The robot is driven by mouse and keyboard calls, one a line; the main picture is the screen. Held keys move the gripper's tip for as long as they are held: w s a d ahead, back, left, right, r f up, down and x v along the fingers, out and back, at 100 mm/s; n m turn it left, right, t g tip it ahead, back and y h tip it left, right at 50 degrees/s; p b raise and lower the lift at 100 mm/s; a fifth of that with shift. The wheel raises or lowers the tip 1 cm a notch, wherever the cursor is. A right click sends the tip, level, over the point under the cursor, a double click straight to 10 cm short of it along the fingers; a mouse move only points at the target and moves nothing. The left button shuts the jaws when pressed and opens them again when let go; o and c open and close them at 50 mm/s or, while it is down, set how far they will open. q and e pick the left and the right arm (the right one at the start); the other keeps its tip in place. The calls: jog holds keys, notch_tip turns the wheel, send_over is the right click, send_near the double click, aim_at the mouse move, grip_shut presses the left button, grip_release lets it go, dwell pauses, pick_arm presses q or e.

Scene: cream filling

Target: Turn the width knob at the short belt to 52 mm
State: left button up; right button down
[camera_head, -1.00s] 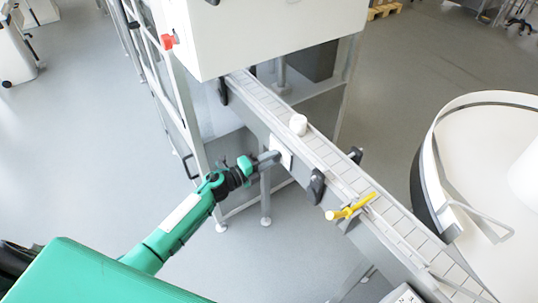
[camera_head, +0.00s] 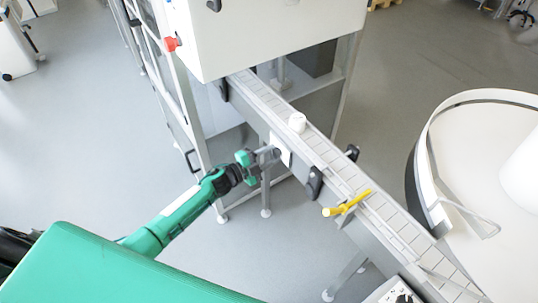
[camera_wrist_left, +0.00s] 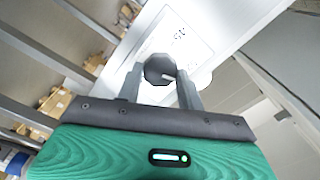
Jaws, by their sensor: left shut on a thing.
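The short belt (camera_head: 330,160) runs diagonally from the white machine housing toward the lower right. On its near side is a white scale plate (camera_head: 281,148); in the left wrist view the plate (camera_wrist_left: 176,38) carries faint markings too small to read surely. The dark round width knob (camera_wrist_left: 159,68) with a pale pointer mark sits in front of the plate. My left gripper (camera_head: 268,153) is at the belt's side, and in the wrist view its two fingers (camera_wrist_left: 160,84) are shut on the knob, one on each side. My right gripper is not in view.
A yellow lever (camera_head: 346,204) and black clamp handles (camera_head: 314,183) stick out along the belt. A red button (camera_head: 171,44) is on the frame at upper left. A round white table (camera_head: 480,130) stands at right.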

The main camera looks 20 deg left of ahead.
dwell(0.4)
pick_arm(q)
jog(key=o, duration=1)
jog(key=shift+b+v, duration=1.55)
jog(key=shift+v, duration=5.35)
jog(key=shift+f, duration=0.15)
